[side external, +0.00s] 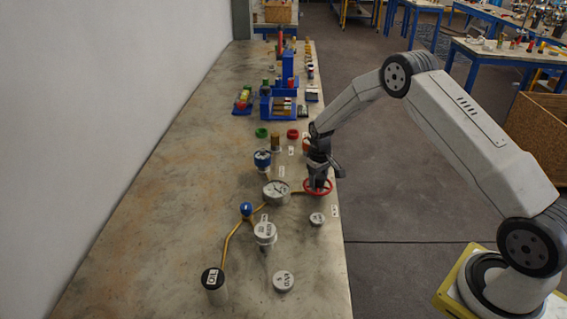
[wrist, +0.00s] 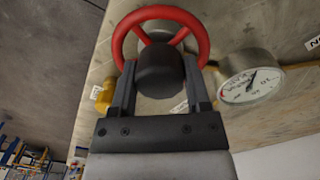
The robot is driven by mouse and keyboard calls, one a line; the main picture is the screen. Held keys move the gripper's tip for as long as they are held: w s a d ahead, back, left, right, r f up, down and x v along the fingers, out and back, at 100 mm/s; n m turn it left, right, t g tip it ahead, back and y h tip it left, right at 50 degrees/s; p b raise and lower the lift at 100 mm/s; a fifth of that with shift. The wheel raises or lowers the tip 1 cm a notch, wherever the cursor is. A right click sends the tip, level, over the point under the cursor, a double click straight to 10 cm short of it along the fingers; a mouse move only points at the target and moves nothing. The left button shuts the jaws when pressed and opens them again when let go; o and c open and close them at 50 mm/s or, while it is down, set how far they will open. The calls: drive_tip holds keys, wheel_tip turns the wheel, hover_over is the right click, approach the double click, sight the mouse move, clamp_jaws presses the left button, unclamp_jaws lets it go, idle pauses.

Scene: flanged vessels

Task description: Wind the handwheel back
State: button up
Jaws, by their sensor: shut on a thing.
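The red handwheel (side external: 318,187) sits near the right edge of the bench in the side view, partly hidden under my gripper. In the wrist view the red handwheel (wrist: 203,38) fills the top middle, with its rim, spokes and dark round hub in sight. My gripper (side external: 319,182) points down onto the wheel from above. In the wrist view my gripper's fingers (wrist: 160,85) stand on both sides of the hub, and it is shut on the handwheel. The exact contact at the fingertips is hard to make out.
A round pressure gauge (side external: 276,191) stands just left of the wheel on a yellow pipe (side external: 230,238). A blue valve knob (side external: 246,209), a flanged white vessel (side external: 265,232) and an OIL canister (side external: 213,284) stand nearer. Blue racks (side external: 287,85) stand farther back. The bench's left side is clear.

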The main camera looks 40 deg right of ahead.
sight(319, 176)
drive_tip(key=n, duration=0.3)
drive_tip(key=shift+n, duration=2.3)
drive_tip(key=o, duration=1.3)
drive_tip(key=shift+r, duration=0.15)
drive_tip(key=shift+s+a+r, duration=0.1)
drive_tip(key=shift+r, duration=3.7)
